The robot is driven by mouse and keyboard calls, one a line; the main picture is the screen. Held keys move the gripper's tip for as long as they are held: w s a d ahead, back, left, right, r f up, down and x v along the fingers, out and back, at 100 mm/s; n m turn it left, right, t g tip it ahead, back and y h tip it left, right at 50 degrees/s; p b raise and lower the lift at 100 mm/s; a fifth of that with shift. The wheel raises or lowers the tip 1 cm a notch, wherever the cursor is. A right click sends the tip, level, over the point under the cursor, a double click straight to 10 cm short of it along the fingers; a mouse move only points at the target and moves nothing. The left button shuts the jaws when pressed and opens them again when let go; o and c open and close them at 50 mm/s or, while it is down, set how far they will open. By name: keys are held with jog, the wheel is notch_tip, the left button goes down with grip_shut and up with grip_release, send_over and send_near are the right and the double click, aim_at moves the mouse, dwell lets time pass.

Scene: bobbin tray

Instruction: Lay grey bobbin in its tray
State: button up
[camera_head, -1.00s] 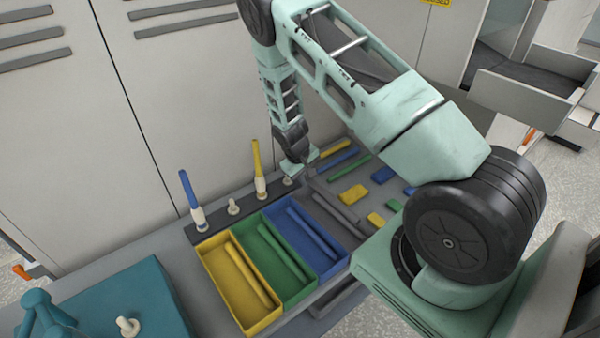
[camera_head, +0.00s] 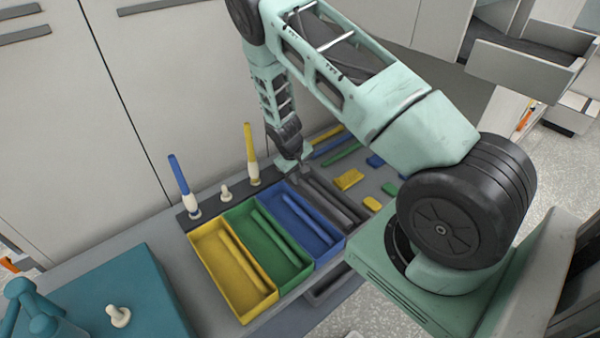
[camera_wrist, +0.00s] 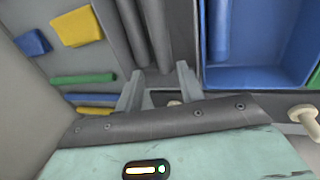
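The grey tray (camera_wrist: 184,45) is the tray to the right of the blue one in the head view (camera_head: 352,228). Two long dark grey bars lie side by side in it. The one nearer the blue tray looks like the grey bobbin (camera_wrist: 159,35); the other looks like a ridge of the tray. My gripper (camera_wrist: 158,83) is over the far end of the grey tray in the head view. Its fingers are apart, on either side of the bobbin's line, and I see nothing clamped between them. The fingertips are hard to make out in the head view.
Blue (camera_head: 333,243), green (camera_head: 296,283) and yellow (camera_head: 262,308) trays stand to the left. Blue (camera_head: 179,174) and yellow (camera_head: 250,150) bobbins stand upright on the dark peg rail behind, with a bare peg (camera_head: 226,192) between. Loose coloured blocks lie at right.

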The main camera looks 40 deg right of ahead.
jog(key=shift+r, duration=0.1)
jog(key=p+v, duration=0.2)
jog(key=v, duration=2.3)
jog(key=shift+r, duration=0.1)
dwell(1.0)
jog(key=s+a+n+y+b, duration=0.15)
jog(key=s+a, duration=0.25)
jog(key=a, duration=0.5)
jog(key=s+a+n+y+b, duration=0.1)
jog(key=s+a+n+b, duration=0.15)
jog(key=s+a, duration=0.4)
jog(key=s+a+n+b, duration=0.2)
jog(key=s+a, duration=0.3)
jog(key=s, duration=0.3)
jog(key=s+a+n+y+b, duration=0.1)
jog(key=s+a+n+b, duration=0.1)
jog(key=s+a, duration=0.4)
jog(key=s, duration=0.3)
jog(key=shift+s+a+r+b, duration=0.25)
jog(key=shift+b, duration=0.15)
